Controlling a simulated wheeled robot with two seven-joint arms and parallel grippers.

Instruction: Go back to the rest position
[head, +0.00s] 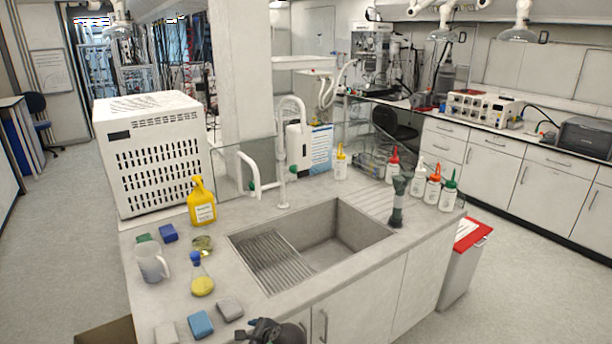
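A dark part of my own arm (268,332), most likely my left gripper, shows at the bottom edge in the head view, in front of the sink counter. It is cut off by the picture edge, and its fingertips cannot be made out clearly. I see nothing held in it. My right gripper is not in view.
The counter (330,284) has a sink (355,240), with a blue sponge (200,324), grey sponge (230,309), flask (202,278) and mug (152,262) at left. Several bottles stand behind the sink at right. A red-lidded bin (466,262) stands beside the counter. Floor at right is clear.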

